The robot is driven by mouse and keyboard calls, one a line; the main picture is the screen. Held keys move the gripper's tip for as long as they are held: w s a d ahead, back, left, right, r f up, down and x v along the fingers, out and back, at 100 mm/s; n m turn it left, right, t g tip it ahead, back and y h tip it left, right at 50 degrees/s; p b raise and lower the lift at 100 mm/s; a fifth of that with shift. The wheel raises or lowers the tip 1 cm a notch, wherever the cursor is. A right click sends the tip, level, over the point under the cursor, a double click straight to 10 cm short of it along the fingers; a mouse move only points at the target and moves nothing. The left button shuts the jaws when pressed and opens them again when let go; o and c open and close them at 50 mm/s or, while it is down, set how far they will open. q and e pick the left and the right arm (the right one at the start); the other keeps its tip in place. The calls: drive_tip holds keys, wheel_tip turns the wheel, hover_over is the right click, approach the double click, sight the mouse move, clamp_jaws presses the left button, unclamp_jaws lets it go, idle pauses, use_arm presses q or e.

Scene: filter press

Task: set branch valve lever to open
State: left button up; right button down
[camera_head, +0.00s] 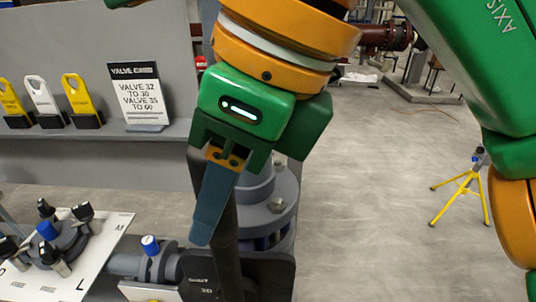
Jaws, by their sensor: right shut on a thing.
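My right gripper (212,205) is green with blue-grey fingers and points down in the middle of the head view. It is shut on a long dark lever (228,262). The lever stands nearly upright, leaning slightly left at the top, and its upper part is partly hidden by the fingers. Its lower end meets a dark plate (272,275) with small white marks at the bottom edge, in front of a grey flanged pipe fitting (285,205). The lever's pivot is not clearly visible. My left gripper is not in view.
A white panel (105,245) with black knobs and a blue knob lies at lower left. A blue-capped fitting (150,246) sits on a grey pipe beside the lever. A valve sign (140,97) and yellow and white tags stand on a shelf. A yellow tripod (465,185) stands on open floor.

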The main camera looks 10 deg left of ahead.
drive_tip(key=shift+a, duration=0.1)
idle(0.3)
drive_tip(key=c, duration=0.7)
unclamp_jaws()
drive_tip(key=shift+o, duration=1)
drive_tip(key=shift+a, duration=0.35)
drive_tip(key=shift+v, duration=2.45)
drive_tip(key=s+d, duration=0.1)
drive_tip(key=d, duration=1.1)
